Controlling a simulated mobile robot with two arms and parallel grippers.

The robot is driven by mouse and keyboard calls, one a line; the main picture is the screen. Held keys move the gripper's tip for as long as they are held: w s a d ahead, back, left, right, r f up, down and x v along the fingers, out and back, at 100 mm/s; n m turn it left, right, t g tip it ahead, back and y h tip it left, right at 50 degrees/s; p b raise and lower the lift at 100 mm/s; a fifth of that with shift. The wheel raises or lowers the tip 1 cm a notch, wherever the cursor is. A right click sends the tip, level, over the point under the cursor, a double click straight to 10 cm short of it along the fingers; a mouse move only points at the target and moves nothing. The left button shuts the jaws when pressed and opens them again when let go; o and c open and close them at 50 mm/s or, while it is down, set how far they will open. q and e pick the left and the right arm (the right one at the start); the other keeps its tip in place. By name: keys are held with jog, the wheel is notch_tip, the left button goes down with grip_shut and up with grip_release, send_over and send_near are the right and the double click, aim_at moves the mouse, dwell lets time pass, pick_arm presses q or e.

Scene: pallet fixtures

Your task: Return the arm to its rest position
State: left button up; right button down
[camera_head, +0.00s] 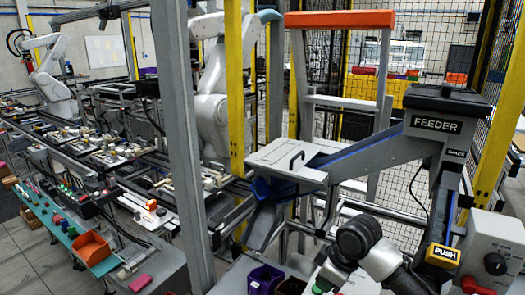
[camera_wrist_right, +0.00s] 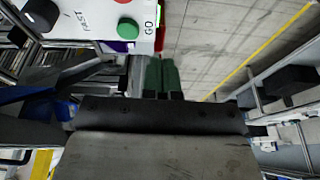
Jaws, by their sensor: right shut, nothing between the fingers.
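My right gripper (camera_wrist_right: 161,62) shows in the right wrist view as two dark green fingers side by side, shut with nothing between them. They point toward a pale floor, just right of a white control box (camera_wrist_right: 88,22) with a red knob, a green button and "GO" lettering. The gripper looks apart from the box. In the head view, dark and white links of my right arm (camera_head: 383,260) reach in at the bottom right, in front of the feeder frame; the fingers are hard to make out there. My left gripper is not in view.
A feeder (camera_head: 437,124) with a sloped chute stands right of centre. A yellow PUSH block (camera_head: 442,255) and a white dial box (camera_head: 495,245) are close to my right arm. A grey post (camera_head: 180,140) stands left of centre.

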jog(key=s+a+f+m+t, duration=0.1)
jog(key=s+f+m, duration=0.1)
jog(key=s+f, duration=0.45)
jog(key=s+a+f+m, duration=0.2)
jog(key=s+f, duration=0.2)
jog(key=s, duration=0.5)
jog(key=s+d+f+m+h, duration=0.1)
jog(key=s+d+m+h, duration=0.35)
jog(key=s, duration=0.95)
notch_tip(320, 180, down, 25)
jog(key=d+y, duration=0.2)
jog(key=d, duration=0.1)
jog(key=s+d+f+g+b, duration=0.1)
jog(key=s+d+f+g, duration=0.1)
jog(key=s+f, duration=1.4)
notch_tip(320, 180, down, 2)
jog(key=shift+s+d+f, duration=0.25)
jog(key=shift+s+d, duration=0.1)
jog(key=shift+s, duration=0.05)
jog(key=shift+h, duration=0.25)
